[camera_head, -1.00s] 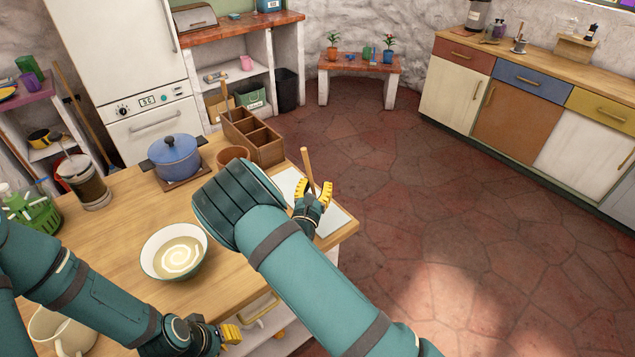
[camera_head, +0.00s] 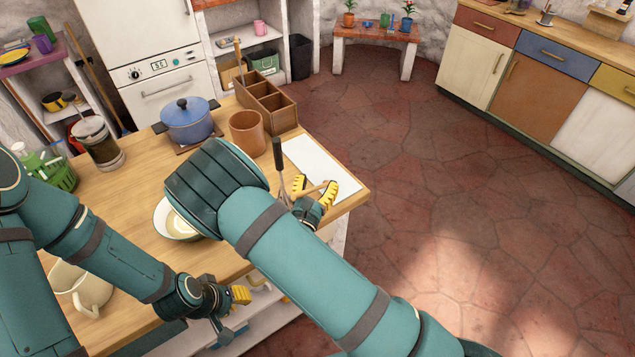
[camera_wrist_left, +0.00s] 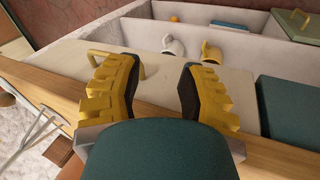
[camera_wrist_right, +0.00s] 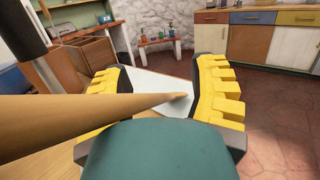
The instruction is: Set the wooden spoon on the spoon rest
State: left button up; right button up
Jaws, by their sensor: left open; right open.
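A wooden handle (camera_head: 316,189), likely the wooden spoon's, shows at my right gripper (camera_head: 314,192) in the head view. In the right wrist view the wooden handle (camera_wrist_right: 80,115) crosses from the left, its tapered tip between the open fingers and short of the right finger. The rest of it is hidden by my right arm. The right gripper is above the counter near a white sheet (camera_head: 325,165). I cannot make out a spoon rest. My left gripper (camera_head: 240,297) is open and empty at the counter's front edge; open compartments (camera_wrist_left: 165,30) show below it.
A dark-handled whisk (camera_head: 279,155) stands close beside the right gripper. A brown cup (camera_head: 248,133), a wooden caddy (camera_head: 283,118) and a blue pot (camera_head: 188,120) stand behind. A bowl (camera_head: 166,222) is partly covered by my right arm. A cream jug (camera_head: 88,290) is near my left arm.

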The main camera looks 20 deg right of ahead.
jog(key=o, duration=0.5)
jog(key=v, duration=1.2)
